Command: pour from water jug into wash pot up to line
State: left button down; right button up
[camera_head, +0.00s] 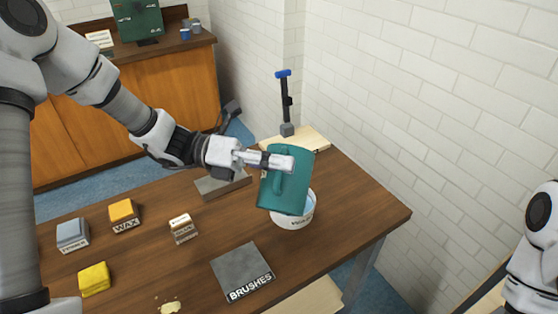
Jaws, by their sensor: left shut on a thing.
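The water jug (294,185) is teal with a handle facing me. My left gripper (284,162) is shut on the jug, at its handle, and holds it tilted over the wash pot. The wash pot (291,220) is a white round tub with dark lettering, standing on the wooden table. The jug hides much of the pot's opening. A little pale blue shows inside at the right rim. The line and the water level cannot be made out. Of my right arm, only links show at the right edge; its gripper is out of view.
A grey mat marked BRUSHES (242,268) lies in front of the pot. A WAX block (124,212), a grey-blue block (72,234), a small labelled block (183,228) and a yellow sponge (94,278) lie left. A blue-topped upright tool (286,105) stands behind the jug.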

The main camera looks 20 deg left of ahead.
pick_arm(q)
jog(key=shift+w+a+r+n+p, duration=0.1)
jog(key=shift+w+r+n+p, duration=0.55)
jog(key=shift+p, duration=1.05)
dwell(1.4)
jog(key=shift+f, duration=0.15)
jog(key=shift+r+m+b, duration=0.25)
jog(key=shift+m+b, duration=0.35)
jog(key=shift+m, duration=0.15)
jog(key=shift+r+m+b, duration=0.4)
jog(key=shift+m, duration=0.5)
jog(key=shift+r+m+b, duration=0.3)
jog(key=shift+r+m, duration=0.35)
jog(key=shift+m, duration=0.35)
notch_tip(320, 180, up, 4)
jog(key=m+b, duration=0.3)
jog(key=m, duration=0.3)
jog(key=shift+s+m, duration=0.1)
jog(key=shift+m, duration=0.3)
jog(key=shift+r, duration=0.25)
